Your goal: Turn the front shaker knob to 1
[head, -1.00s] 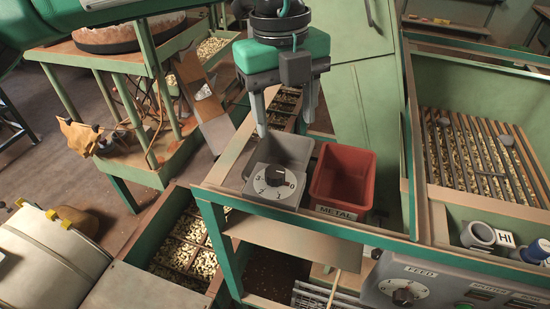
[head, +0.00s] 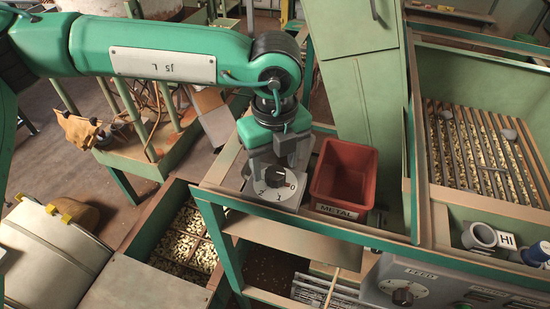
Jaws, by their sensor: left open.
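The knob (head: 275,177) is black and sits on a round grey dial plate (head: 270,199) with printed numbers, at the front of a grey box on the green-framed bench. I cannot tell which number it points to. My left gripper (head: 277,168) is open and points down right at the knob, its fingers low over the dial and partly hiding it. I cannot tell whether the fingers touch the knob. My right gripper is not in view.
A red bin (head: 343,178) labelled METAL stands close to the right of the dial. A grey panel with a FEED knob (head: 403,297) is at the lower right. A tall green cabinet (head: 352,100) stands behind the bin. Nut trays (head: 186,240) lie below left.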

